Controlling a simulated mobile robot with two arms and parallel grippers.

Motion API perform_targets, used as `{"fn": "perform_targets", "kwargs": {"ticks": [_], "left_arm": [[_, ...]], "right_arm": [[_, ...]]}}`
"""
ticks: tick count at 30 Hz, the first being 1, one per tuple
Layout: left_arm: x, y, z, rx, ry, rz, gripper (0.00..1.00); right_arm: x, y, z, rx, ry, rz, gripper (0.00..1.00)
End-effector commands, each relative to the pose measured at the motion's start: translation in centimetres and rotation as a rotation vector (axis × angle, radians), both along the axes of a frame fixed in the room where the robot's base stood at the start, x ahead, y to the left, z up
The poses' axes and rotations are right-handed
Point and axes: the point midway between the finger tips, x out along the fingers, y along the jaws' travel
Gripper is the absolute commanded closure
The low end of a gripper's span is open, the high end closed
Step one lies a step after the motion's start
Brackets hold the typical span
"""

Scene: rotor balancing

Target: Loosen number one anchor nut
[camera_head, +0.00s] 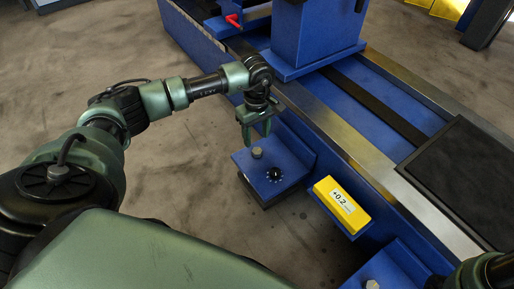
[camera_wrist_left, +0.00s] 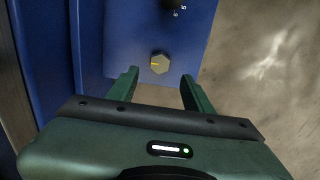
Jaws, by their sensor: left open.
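The anchor nut (camera_head: 257,153) is a small hex head on a blue foot bracket (camera_head: 297,158) of the machine, beside a black dial (camera_head: 274,174). In the left wrist view the nut (camera_wrist_left: 159,63) is brass-coloured with a yellow mark, and sits on a blue plate (camera_wrist_left: 125,35). My left gripper (camera_head: 257,138) is open and points down just above the nut. In the left wrist view its fingertips (camera_wrist_left: 160,77) stand apart, one on each side of the nut's line, with no visible contact.
A yellow box marked "+0.2" (camera_head: 342,205) sits on a small blue ledge beside the machine's rail. Another bracket with a hex head (camera_head: 372,284) is at the bottom right. A blue column (camera_head: 315,35) rises behind. Bare floor lies left of the bracket.

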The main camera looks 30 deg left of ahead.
Motion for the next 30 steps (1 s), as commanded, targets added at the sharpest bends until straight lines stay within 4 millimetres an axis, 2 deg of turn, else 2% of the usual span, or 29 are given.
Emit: {"fn": "perform_targets", "kwargs": {"ticks": [1,9,13,20,23,24,26,30], "left_arm": [[-0.1,-0.1,-1.3,-0.001,0.002,0.000,0.49],[0.0,-0.2,-5.7,-0.005,0.002,0.002,0.49],[0.0,-0.2,-6.5,-0.004,0.001,0.002,0.49],[0.0,-0.2,-6.3,-0.005,0.000,0.001,0.49],[0.0,-0.2,-6.3,-0.005,0.000,0.001,0.74],[0.0,-0.2,-6.3,-0.005,0.000,0.001,0.85],[0.0,-0.2,-6.3,-0.005,0.000,0.001,1.00],[0.0,-0.2,-6.3,-0.005,0.001,0.003,1.00]], "right_arm": [[0.0,0.0,-1.0,0.000,0.000,0.000,0.64],[0.0,0.0,-4.0,0.000,0.001,0.000,0.64],[0.0,0.0,-4.5,0.000,0.001,0.000,0.64],[0.0,0.0,-4.3,0.000,0.000,0.000,0.64],[0.0,0.0,-4.3,0.000,0.000,0.000,0.64],[0.0,0.0,-4.3,0.000,0.000,0.000,0.64],[0.0,0.0,-4.3,0.000,0.000,0.000,0.64],[0.0,0.0,-4.3,0.000,0.000,0.001,0.64]]}}
